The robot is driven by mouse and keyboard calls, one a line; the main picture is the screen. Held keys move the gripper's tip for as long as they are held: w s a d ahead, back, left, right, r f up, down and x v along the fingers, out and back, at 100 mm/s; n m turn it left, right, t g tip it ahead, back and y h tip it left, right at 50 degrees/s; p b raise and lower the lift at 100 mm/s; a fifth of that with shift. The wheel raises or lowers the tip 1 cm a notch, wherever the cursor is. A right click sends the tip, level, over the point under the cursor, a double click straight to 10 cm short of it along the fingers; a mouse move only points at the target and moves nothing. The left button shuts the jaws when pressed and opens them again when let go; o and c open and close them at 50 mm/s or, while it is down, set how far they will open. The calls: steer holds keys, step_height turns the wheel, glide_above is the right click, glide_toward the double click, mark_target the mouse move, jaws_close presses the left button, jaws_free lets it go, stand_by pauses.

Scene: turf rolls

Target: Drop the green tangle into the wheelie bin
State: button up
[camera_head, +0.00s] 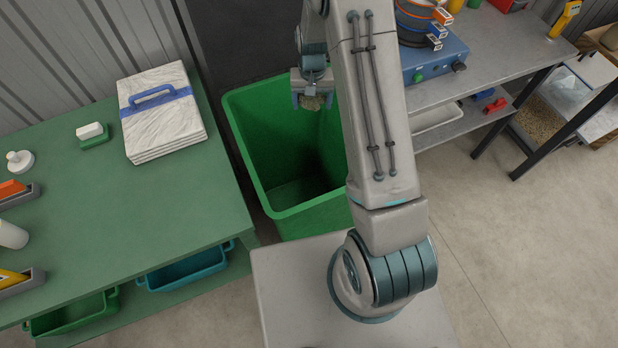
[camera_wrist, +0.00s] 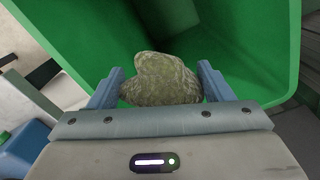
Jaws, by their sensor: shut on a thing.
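The green wheelie bin (camera_head: 262,148) stands open between the green bench and the metal table, with no lid over its mouth. My gripper (camera_head: 312,101) is above the far part of the bin's mouth in the head view. It is shut on the green tangle (camera_wrist: 162,80), a rough olive-green clump. The tangle sits between the two blue fingers in the wrist view and shows only as a small patch (camera_head: 311,103) under my gripper in the head view. Green bin walls (camera_wrist: 235,40) surround it in the wrist view. My arm hides the bin's right side.
A green bench (camera_head: 70,190) at left holds a white wrapped stack (camera_head: 165,130) with a blue handle and small tools. A metal table (camera_head: 490,50) at right carries a blue device (camera_head: 435,60). Teal and green trays sit under the bench. The floor at right is clear.

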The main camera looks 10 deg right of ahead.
steer(key=shift+w+a+f, duration=0.1)
steer(key=shift+w+f, duration=0.15)
steer(key=shift+w, duration=0.05)
steer(key=shift+a+f+b, duration=0.15)
steer(key=shift+f+b, duration=0.2)
steer(key=shift+f, duration=0.15)
steer(key=shift+f+b, duration=1.05)
steer(key=shift+f, duration=1.3)
steer(key=o, duration=1.1)
steer(key=shift+r, duration=0.1)
step_height(320, 180, up, 13)
steer(key=shift+f+b, duration=0.2)
steer(key=shift+b, duration=0.95)
steer(key=shift+r, duration=0.55)
